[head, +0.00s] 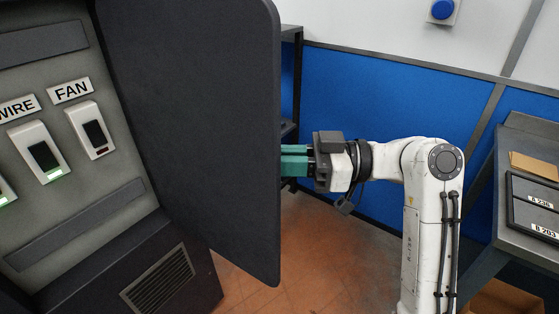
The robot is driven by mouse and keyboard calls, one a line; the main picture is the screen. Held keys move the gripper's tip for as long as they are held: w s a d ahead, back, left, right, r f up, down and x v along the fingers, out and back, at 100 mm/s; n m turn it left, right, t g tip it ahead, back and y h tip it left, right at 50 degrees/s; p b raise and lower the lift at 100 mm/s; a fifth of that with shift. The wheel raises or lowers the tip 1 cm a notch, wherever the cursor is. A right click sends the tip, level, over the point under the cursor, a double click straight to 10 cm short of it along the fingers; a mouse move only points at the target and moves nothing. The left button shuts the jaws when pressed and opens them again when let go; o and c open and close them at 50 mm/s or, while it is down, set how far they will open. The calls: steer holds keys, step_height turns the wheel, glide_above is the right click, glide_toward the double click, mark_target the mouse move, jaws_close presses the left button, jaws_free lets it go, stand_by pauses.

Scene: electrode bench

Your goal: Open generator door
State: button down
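The generator (85,222) stands at the left of the head view. Its dark grey door (200,120) stands swung out from the front, so the panel inside shows. My gripper (291,160) is at the door's free right edge, with its green fingers pointing left. The fingertips meet or pass behind the door edge, and their ends are hidden there. I cannot tell whether they hold the edge or only touch it. The panel carries a switch under a FAN label (72,91) and one under a WIRE label (18,107).
A grey bench (535,130) with a dark tray (515,205) labelled A 236 and B 203 stands at the right. A dark shelf rack (290,80) stands behind the door. A blue button (442,9) is on the wall. Brown floor (310,250) is clear below my gripper.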

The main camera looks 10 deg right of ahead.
steer(key=shift+a, duration=0.35)
steer(key=c, duration=1.5)
jaws_free()
steer(key=shift+o, duration=0.9)
steer(key=shift+a, duration=0.3)
steer(key=shift+d, duration=0.25)
steer(key=s+d, duration=0.1)
steer(key=d, duration=0.9)
steer(key=shift+d, duration=0.35)
